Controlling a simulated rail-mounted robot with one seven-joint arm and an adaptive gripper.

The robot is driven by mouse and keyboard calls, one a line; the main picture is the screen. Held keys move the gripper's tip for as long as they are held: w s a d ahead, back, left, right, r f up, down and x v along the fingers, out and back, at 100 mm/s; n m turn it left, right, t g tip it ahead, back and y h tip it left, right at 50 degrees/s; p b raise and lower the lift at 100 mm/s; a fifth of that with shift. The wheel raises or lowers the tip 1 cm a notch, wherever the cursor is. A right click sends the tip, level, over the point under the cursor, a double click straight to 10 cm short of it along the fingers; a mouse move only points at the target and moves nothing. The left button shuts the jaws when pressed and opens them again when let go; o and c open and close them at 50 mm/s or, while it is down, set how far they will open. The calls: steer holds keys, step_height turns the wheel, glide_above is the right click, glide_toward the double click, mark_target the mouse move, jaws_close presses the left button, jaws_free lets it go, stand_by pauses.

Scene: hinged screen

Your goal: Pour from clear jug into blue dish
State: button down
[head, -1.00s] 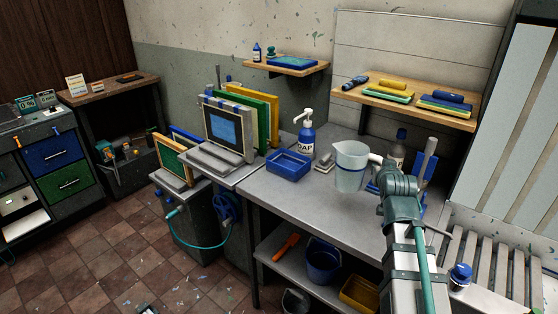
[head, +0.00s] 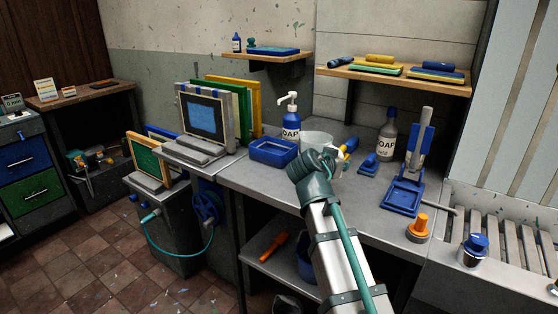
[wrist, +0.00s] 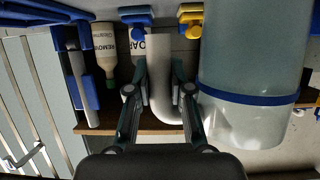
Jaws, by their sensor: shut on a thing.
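The clear jug (head: 316,139) shows in the head view right of the blue dish, its lower part hidden behind my arm. In the wrist view, which is upside down, the jug (wrist: 250,60) fills the right side, with a blue band and a pale handle (wrist: 160,105). It looks about upright. My gripper (wrist: 160,75) is shut on the handle. In the head view my gripper (head: 335,160) is mostly hidden by its own wrist. The blue dish (head: 273,152) sits on the bench left of the jug. I cannot tell the jug's height above the bench.
A screen-printing frame (head: 208,118) stands left. A grey bottle (head: 386,136), a blue stand (head: 404,195) and an orange-knobbed piece (head: 419,226) are to the right. A shelf (head: 392,82) hangs above.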

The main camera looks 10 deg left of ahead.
mark_target(329, 137)
steer(key=shift+s+a+r+h, duration=0.1)
steer(key=shift+a+r+h, duration=0.05)
steer(key=shift+a+h, duration=0.15)
steer(key=r+p, duration=0.2)
steer(key=p, duration=0.1)
steer(key=r+g+p, duration=0.1)
steer(key=shift+w+a+n+h, duration=0.3)
steer(key=shift+n, duration=0.1)
steer(key=w+a+r+n+g+p, duration=0.1)
steer(key=p, duration=0.2)
steer(key=shift+r+h+p, duration=0.2)
steer(key=shift+h+p, duration=0.2)
steer(key=r+p, duration=0.1)
steer(key=w+a+r+n+p, duration=0.1)
steer(key=p, duration=0.1)
steer(key=shift+w+a+r+g+h, duration=0.1)
steer(key=shift+a+r+g+h, duration=0.1)
steer(key=shift+g+h, duration=0.1)
steer(key=a+n+p, duration=0.1)
steer(key=p, duration=0.1)
steer(key=w+h+p, duration=0.1)
steer(key=shift+w+a+r+n+g+p, duration=0.3)
steer(key=shift+a+r+n+g+p, duration=0.05)
steer(key=shift+r+n+g, duration=0.05)
steer(key=shift+w+a+r+n+g+h+p, duration=0.15)
steer(key=shift+w+a+n+g+h+p, duration=0.35)
steer(key=shift+p, duration=1)
